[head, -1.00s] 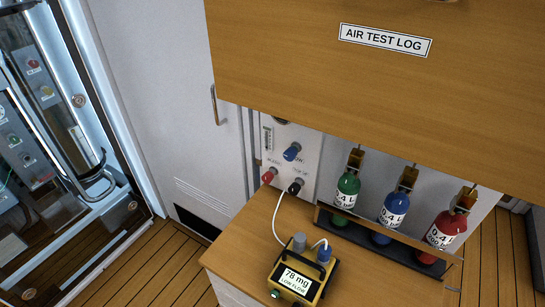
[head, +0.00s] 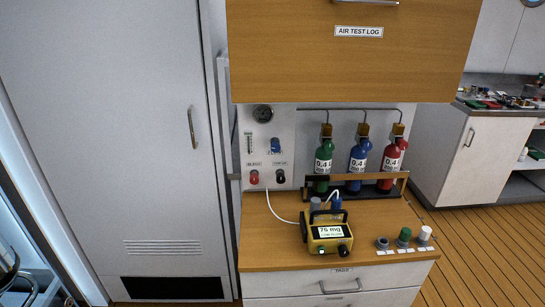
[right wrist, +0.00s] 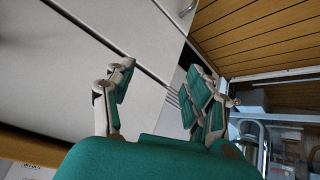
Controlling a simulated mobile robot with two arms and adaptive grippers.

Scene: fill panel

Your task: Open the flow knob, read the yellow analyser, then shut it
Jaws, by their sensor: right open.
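The grey-white panel (head: 292,122) has a blue knob (head: 276,146), a red knob (head: 254,177) and a black knob (head: 280,176); their labels are too small to read, so I cannot tell which is the flow knob. A narrow flow tube (head: 249,143) is left of the blue knob. The yellow analyser (head: 315,246) stands on the wooden counter below, its lit screen showing about 76 mg over a small blurred line. A white hose joins it to the panel. My right gripper (right wrist: 160,68) is open and empty in the right wrist view, away from the panel. My left gripper is not visible.
Green (head: 323,157), blue (head: 359,156) and red (head: 391,160) bottles stand in a rack right of the panel. A wooden cabinet (head: 350,65) overhangs them. Small caps (head: 404,236) sit at the counter's right front. A tall white door (head: 110,130) is at left.

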